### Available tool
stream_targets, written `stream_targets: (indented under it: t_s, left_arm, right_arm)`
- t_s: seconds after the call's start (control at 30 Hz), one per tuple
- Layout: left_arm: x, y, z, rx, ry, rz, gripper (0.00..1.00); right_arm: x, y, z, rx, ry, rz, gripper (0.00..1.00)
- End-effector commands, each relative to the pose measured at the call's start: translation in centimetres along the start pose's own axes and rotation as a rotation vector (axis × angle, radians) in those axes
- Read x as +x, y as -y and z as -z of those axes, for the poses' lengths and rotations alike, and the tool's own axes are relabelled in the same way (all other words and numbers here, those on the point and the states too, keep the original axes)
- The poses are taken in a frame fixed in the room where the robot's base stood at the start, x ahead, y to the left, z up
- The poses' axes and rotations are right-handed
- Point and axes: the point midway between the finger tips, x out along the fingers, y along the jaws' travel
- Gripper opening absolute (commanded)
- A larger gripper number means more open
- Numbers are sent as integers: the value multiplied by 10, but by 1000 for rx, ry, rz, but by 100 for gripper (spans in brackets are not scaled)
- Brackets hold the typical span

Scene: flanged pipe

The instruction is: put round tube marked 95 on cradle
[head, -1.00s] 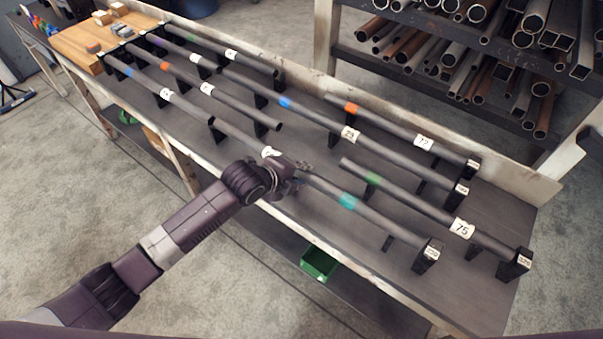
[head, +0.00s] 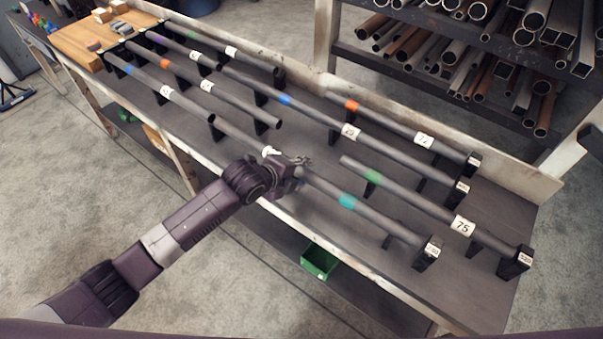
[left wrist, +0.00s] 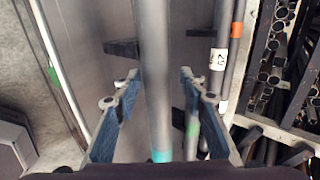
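A long grey round tube with a teal band (head: 347,201) lies along the near side of the bench. Its white label (head: 270,151) is partly covered by my left gripper and I cannot read it. In the left wrist view this tube (left wrist: 154,70) runs lengthwise between my fingers. My left gripper (head: 300,163) is over the tube's middle. Its blue-padded fingers (left wrist: 156,90) are open, one on each side, with gaps to the tube. A black cradle (head: 428,256) with a small white tag stands at the tube's right end. My right gripper is out of view.
Other tubes lie on black supports: one marked 75 (head: 463,227), one 29 (head: 350,132), one 72 (head: 424,139), and several at the left. A green bin (head: 319,262) sits below the bench's front edge. A pipe rack (head: 440,75) stands behind.

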Motion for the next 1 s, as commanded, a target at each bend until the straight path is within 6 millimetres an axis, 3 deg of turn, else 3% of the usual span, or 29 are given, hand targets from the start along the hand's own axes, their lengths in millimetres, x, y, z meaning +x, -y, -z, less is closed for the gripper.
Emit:
stream_targets:
  t_s: [0.47,1.0]
  left_arm:
    - [-6,-6,0,0,1,-11,47]
    - [-96,-3,0,2,0,-6,47]
  right_arm:
    - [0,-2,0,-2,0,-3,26]
    - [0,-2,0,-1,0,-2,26]
